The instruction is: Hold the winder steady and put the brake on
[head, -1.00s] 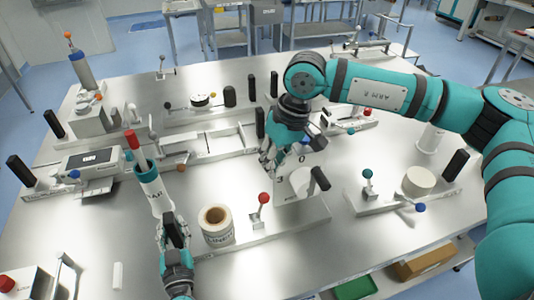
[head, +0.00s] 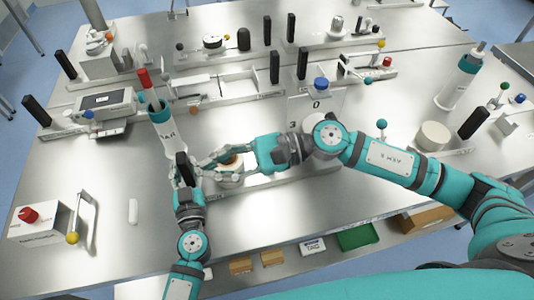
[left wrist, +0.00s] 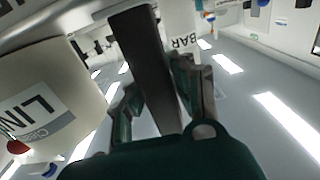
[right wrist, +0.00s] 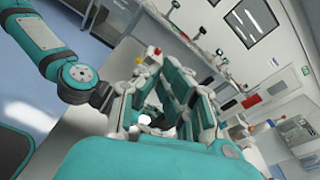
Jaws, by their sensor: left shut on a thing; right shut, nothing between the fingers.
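The winder's liner roll (head: 231,172) stands on a grey base at the front middle, partly hidden by my right gripper. My left gripper (head: 182,168) is shut on a black upright handle just left of the roll. The left wrist view shows this handle (left wrist: 143,60) between the fingers, with the roll (left wrist: 45,100) beside it. My right gripper (head: 208,160) is shut and empty, reaching leftward over the roll close to the left gripper. The red-ball lever beside the roll is hidden in the head view; a red ball (left wrist: 17,147) shows below the roll in the left wrist view.
A white and teal cylinder (head: 160,122) with a red-topped handle stands just behind my left gripper. A blue-knobbed dial plate (head: 320,88) stands behind my right arm. A red-knobbed box (head: 40,222) stands at the front left.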

